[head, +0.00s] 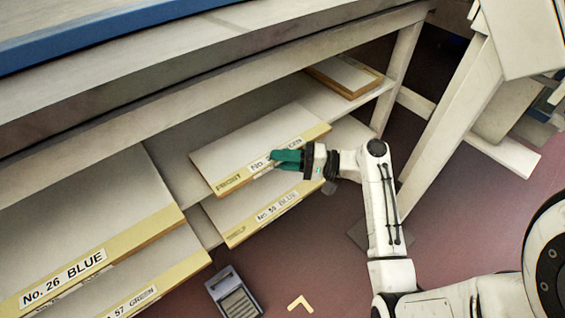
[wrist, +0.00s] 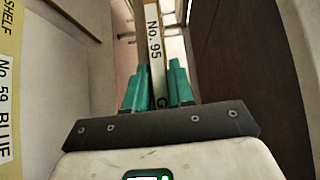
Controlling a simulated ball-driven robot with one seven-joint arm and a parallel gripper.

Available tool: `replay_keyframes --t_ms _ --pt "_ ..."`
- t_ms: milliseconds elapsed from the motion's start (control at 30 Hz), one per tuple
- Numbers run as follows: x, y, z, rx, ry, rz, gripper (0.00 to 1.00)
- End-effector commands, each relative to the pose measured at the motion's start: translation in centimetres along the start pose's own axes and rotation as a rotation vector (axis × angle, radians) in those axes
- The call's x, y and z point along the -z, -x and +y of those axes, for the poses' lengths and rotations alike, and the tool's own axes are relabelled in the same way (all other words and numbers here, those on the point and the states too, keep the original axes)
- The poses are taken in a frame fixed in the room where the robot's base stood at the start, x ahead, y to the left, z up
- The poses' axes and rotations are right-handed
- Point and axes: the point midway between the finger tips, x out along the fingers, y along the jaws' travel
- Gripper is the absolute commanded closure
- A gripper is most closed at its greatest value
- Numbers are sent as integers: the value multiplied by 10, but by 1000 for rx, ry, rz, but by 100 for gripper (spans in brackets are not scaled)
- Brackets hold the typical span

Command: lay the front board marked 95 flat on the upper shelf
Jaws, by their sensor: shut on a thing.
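The front board marked 95 (head: 240,145) is a pale panel with a yellow edge, "FRONT" and a white number label, partly covered by my fingers in the head view. My gripper (head: 286,160) is shut on its front edge with teal fingers. In the wrist view the board's labelled edge (wrist: 153,25) stands between my fingertips (wrist: 158,72). The board extends inward over a pale shelf (head: 349,132) under the bench top. I cannot tell whether it touches that shelf. Below it is a board marked No. 59 BLUE (head: 240,213), also seen left in the wrist view (wrist: 8,110).
Boards marked No. 26 BLUE (head: 75,230) and GREEN (head: 165,278) project at the left. Small boards (head: 345,74) lie at the shelf's far right. The blue-edged bench top (head: 110,32) overhangs. A grey device (head: 234,293) sits below on the reddish floor (head: 320,260).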

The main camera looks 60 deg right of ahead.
Motion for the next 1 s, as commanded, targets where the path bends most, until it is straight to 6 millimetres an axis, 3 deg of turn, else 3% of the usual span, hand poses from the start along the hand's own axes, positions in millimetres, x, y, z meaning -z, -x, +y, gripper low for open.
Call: replay_keyframes --t_ms 233,267,500,800,1000 --pt "0 0 -1 1 0 0 100" --pt "0 0 0 -1 -3 0 75" --pt "0 0 0 0 -2 0 52" --pt "0 2 -1 -1 -3 1 51" --pt "1 28 -3 -1 -5 5 51"
